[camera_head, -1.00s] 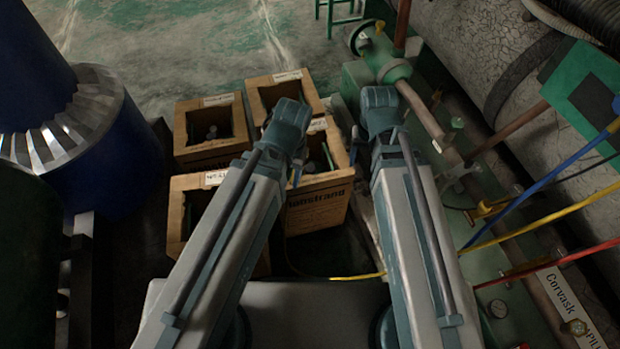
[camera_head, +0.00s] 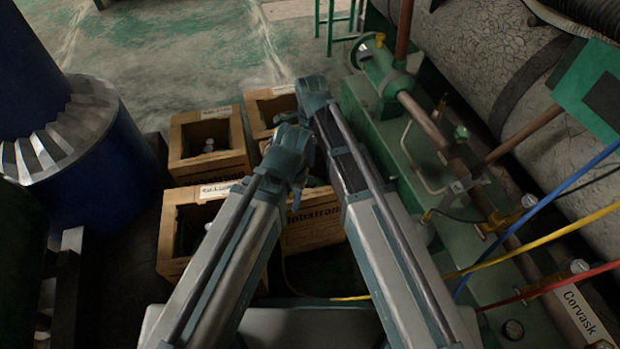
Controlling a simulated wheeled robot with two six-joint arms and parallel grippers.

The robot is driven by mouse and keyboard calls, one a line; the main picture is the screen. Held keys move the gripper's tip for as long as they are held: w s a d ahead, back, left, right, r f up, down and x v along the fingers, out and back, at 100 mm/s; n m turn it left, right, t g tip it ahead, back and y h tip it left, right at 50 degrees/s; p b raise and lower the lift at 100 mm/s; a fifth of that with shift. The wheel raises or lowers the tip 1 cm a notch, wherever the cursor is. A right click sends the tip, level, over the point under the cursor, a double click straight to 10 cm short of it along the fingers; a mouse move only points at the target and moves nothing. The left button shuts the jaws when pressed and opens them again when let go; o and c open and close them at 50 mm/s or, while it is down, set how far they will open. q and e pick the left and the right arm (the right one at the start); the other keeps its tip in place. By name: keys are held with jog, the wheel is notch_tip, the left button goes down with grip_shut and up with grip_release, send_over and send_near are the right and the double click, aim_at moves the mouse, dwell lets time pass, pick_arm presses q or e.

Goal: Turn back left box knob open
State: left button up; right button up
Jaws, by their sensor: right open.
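The back left box (camera_head: 207,170) is an open brown carton left of my arms, with a pale knob (camera_head: 209,144) low inside it. My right gripper (camera_head: 285,118) is at the far end of the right arm, over the back right box and to the right of the back left box. It is open and apart from the knob; its fingers are small and partly hidden. My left gripper (camera_head: 297,198) hangs below the end of the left arm, over the front boxes. Its jaws are mostly hidden.
The back right box (camera_head: 262,98), front left box (camera_head: 172,232) and front right box (camera_head: 312,232) stand close by, partly covered by my arms. A blue drum (camera_head: 115,165) stands left. Green machinery (camera_head: 375,130) with pipes and colored hoses fills the right. Floor behind the boxes is clear.

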aim_at(310, 181)
jog(key=shift+a, duration=0.15)
notch_tip(310, 181, down, 14)
jog(key=b, duration=1.4)
jog(key=shift+r, duration=0.1)
grip_shut()
